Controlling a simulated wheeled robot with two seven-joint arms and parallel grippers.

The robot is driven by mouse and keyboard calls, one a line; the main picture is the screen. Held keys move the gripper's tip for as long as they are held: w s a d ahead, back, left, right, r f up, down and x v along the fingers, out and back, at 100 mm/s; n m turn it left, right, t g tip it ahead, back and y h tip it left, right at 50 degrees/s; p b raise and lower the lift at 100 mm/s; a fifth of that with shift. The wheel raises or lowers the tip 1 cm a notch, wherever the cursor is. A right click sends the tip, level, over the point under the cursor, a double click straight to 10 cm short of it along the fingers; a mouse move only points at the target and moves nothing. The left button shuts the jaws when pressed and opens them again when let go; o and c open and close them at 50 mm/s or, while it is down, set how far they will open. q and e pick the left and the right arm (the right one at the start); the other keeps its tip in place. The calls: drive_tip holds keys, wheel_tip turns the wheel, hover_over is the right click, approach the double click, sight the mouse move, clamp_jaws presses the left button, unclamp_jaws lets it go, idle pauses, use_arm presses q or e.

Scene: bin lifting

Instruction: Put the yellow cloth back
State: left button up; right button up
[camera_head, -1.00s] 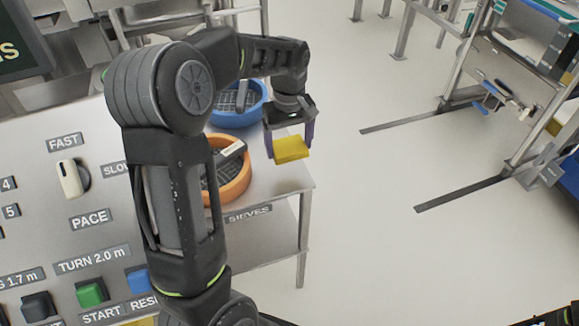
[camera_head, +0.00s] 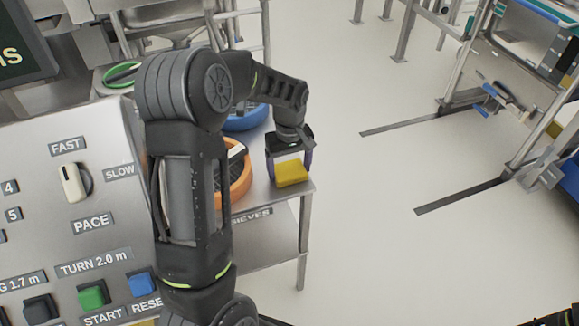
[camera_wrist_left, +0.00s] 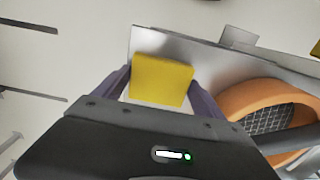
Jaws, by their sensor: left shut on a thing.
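The yellow cloth (camera_head: 291,174) is a small folded block at the right end of the metal sieves table (camera_head: 262,224). My left gripper (camera_head: 290,166) is shut on it from above, one finger on each side. In the left wrist view the cloth (camera_wrist_left: 161,80) sits between the two fingers of the left gripper (camera_wrist_left: 160,92), over the table's corner. I cannot tell whether the cloth touches the tabletop. My right gripper does not show.
An orange sieve (camera_head: 240,178) stands on the table just left of the cloth, with a blue sieve (camera_head: 246,119) behind it. A control panel (camera_head: 90,200) fills the left. Open floor (camera_head: 370,220) lies right of the table.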

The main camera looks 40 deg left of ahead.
sight(289, 170)
use_arm(q)
drive_tip(key=shift+f, duration=0.15)
drive_tip(key=o, duration=1.3)
drive_tip(key=shift+c, duration=0.2)
wheel_tip(289, 170, up, 12)
drive_tip(key=shift+r, duration=0.2)
